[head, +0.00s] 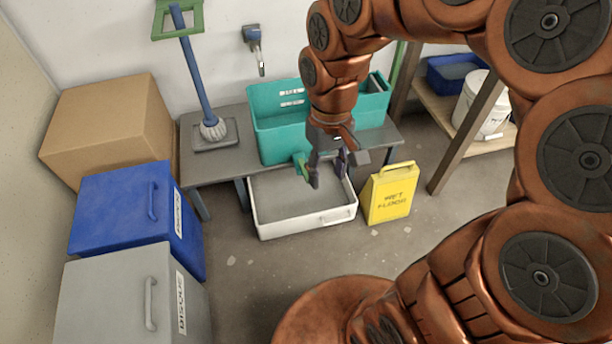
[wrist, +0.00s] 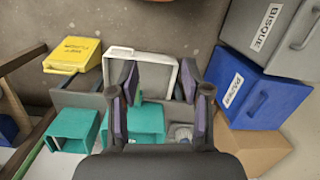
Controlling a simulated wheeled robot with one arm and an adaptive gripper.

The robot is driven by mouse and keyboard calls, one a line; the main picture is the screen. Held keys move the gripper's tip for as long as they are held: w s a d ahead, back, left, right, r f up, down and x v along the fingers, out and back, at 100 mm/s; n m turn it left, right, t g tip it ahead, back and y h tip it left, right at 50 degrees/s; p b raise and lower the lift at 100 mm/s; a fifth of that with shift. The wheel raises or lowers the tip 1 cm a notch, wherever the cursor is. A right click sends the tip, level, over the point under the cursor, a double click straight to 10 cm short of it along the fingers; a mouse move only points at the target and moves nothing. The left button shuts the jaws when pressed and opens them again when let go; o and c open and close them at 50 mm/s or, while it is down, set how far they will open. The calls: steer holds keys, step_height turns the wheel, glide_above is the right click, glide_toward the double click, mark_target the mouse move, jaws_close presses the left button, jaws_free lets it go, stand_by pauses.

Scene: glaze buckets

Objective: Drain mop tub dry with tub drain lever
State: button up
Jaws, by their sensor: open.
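A teal tub (head: 282,140) stands on the grey bench, partly hidden behind my arm; a teal tub (wrist: 150,118) also shows in the wrist view. A small green part (head: 301,164), perhaps the drain lever, shows at its front just left of my gripper; the gripper partly covers this area. My gripper (head: 337,168) is open, fingers spread, in front of the tub and above a white-rimmed tray (head: 305,228) on the floor. In the wrist view my gripper (wrist: 158,76) has nothing between its fingers, with the tray beyond them. The water level cannot be seen.
A yellow wet floor sign (head: 391,194) stands right of the tray. Blue (head: 130,215) and grey (head: 125,300) bins and a cardboard box (head: 110,125) fill the left. Floor before the tray is clear.

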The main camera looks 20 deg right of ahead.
steer(key=w+a+f+b, duration=0.25)
steer(key=w+f, duration=0.35)
steer(key=w, duration=0.3)
steer(key=m+t+b, duration=0.2)
steer(key=b, duration=0.7)
glide_toward(306, 173)
steer(key=shift+s+a+f, duration=0.1)
steer(key=shift+a+f, duration=0.1)
steer(key=shift+a, duration=0.05)
steer(key=shift+d+f, duration=0.15)
steer(key=shift+f, duration=0.3)
step_height(306, 173, down, 7)
steer(key=shift+f+b, duration=0.15)
steer(key=shift+b, duration=0.95)
jaws_close()
